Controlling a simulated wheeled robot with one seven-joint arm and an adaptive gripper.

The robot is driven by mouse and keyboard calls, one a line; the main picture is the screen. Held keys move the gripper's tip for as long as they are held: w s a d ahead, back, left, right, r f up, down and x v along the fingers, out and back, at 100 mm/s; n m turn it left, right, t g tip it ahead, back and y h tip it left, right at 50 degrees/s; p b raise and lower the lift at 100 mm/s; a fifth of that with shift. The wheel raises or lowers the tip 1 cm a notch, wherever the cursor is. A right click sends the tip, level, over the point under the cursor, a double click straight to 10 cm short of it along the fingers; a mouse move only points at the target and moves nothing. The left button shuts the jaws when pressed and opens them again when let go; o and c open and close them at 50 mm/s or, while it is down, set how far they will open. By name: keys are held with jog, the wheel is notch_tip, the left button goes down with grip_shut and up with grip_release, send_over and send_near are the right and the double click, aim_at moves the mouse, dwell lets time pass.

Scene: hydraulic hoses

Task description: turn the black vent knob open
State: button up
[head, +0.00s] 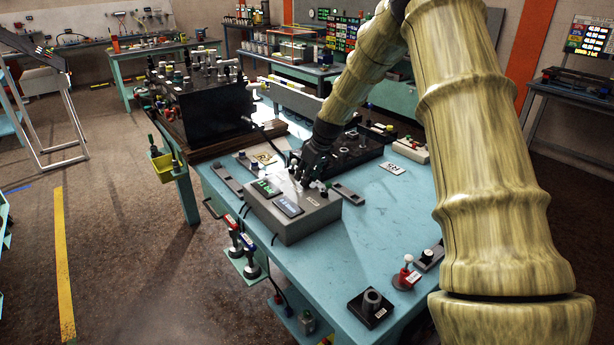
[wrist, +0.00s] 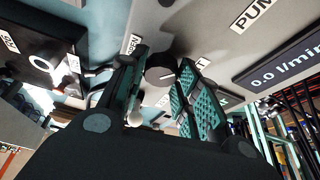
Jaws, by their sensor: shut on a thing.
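A black round knob (wrist: 160,73) with a white pointer line stands on the top of the grey instrument box (head: 312,224). In the wrist view it sits between the two green-padded fingers of my gripper (wrist: 163,70), which is shut on it. In the head view my gripper (head: 309,172) reaches down to the back of the box, and the fingers and arm hide the knob.
A black manifold block (head: 358,150) lies behind my gripper. A black fitting (head: 371,306) and a red-based valve (head: 405,278) stand on the blue table (head: 375,235), clear between.

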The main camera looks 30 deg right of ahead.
jog(key=m+h, duration=0.1)
jog(key=m, duration=0.1)
jog(key=m+p, duration=0.1)
jog(key=m, duration=0.1)
jog(key=m+h, duration=0.1)
jog(key=m, duration=0.1)
jog(key=shift+r+h, duration=0.25)
jog(key=shift+h, duration=0.05)
jog(key=shift+w+a+m+g+h+p, duration=0.15)
jog(key=shift+m+h+p, duration=0.25)
jog(key=shift+m, duration=0.7)
jog(key=shift+s+m+g+h+p, duration=0.15)
jog(key=shift+m+p, duration=0.3)
jog(key=shift+m, duration=0.65)
jog(key=shift+w+f, duration=0.1)
jog(key=o, duration=1)
jog(key=shift+f, duration=0.1)
jog(key=v, duration=1.2)
jog(key=shift+a, duration=0.15)
jog(key=shift+w, duration=0.1)
